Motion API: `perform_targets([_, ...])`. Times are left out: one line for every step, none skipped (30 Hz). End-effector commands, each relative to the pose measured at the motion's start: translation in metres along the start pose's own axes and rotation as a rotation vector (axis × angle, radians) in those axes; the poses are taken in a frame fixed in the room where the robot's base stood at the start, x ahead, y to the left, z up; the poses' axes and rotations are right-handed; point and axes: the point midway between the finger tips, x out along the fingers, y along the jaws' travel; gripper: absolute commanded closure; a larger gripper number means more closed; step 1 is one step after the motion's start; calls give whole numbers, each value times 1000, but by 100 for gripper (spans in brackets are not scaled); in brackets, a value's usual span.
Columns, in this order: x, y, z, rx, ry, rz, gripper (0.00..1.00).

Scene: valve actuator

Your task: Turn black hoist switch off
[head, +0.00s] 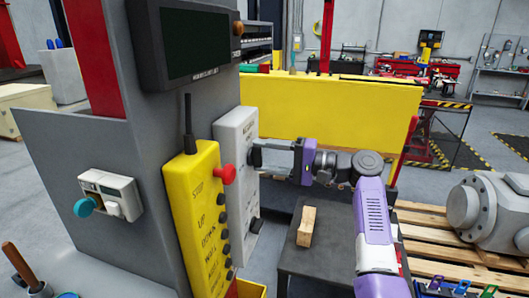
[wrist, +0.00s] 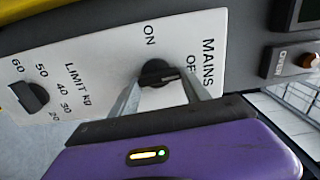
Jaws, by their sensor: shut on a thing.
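The black hoist switch is a dark rotary knob (wrist: 157,74) on a white panel (wrist: 97,60) marked MAINS, with ON and a partly covered OF label around it. My gripper (wrist: 159,80) has one finger on each side of the knob and is shut on it. I cannot tell for sure which label the knob points to. In the head view, my gripper (head: 264,152) reaches in from the right to the upper part of the white panel (head: 236,185), and its fingers partly hide the knob.
A second black dial (wrist: 30,96), marked LIMIT kg, is on the same panel. A yellow pendant box (head: 193,220) with a red button (head: 225,174) stands close left. A wooden block (head: 307,226) sits on a dark stand (head: 325,262) below my arm.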

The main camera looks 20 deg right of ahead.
Motion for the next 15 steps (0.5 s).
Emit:
perform_targets([-1,0,-1,10,3,0,86])
perform_targets([-1,0,-1,15,3,0,86])
perform_targets([-1,0,-1,20,3,0,86])
perform_targets([-1,0,-1,24,3,0,86])
perform_targets([-1,0,-1,26,3,0,86])
perform_targets([-1,0,-1,29,3,0,86])
perform_targets([-1,0,-1,30,4,0,86])
perform_targets([-1,1,-1,31,4,0,86])
perform_targets([-1,1,-1,31,4,0,86])
perform_targets([-1,1,-1,31,4,0,86])
perform_targets([-1,1,-1,31,4,0,86])
perform_targets([-1,1,-1,31,4,0,86])
perform_targets([-1,1,-1,30,4,0,86])
perform_targets([-1,1,-1,30,4,0,86])
perform_targets([-1,1,-1,30,4,0,86])
